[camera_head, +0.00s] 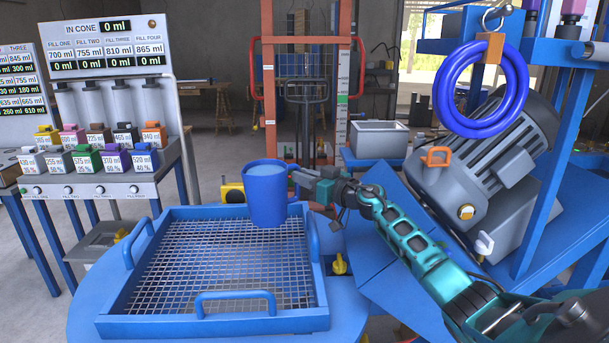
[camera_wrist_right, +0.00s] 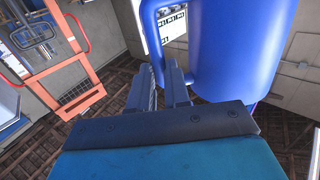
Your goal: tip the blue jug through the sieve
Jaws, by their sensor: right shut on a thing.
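The blue jug (camera_head: 266,197) is held upright over the far right part of the sieve (camera_head: 215,324), a blue square frame with wire mesh and handles. A pale surface shows inside the jug's mouth, close below the rim. My right gripper (camera_head: 297,178) comes from the right and is shut on the jug's handle. In the right wrist view the jug (camera_wrist_right: 240,50) fills the upper right, and its handle passes between the fingers of my right gripper (camera_wrist_right: 166,85). My left gripper is not in view.
The sieve rests on a round blue table (camera_head: 85,310). A filling station (camera_head: 105,75) with several labelled containers stands at left. A grey motor (camera_head: 490,150) on a blue frame with a blue ring (camera_head: 447,95) stands at right. A grey bin (camera_head: 378,139) stands behind.

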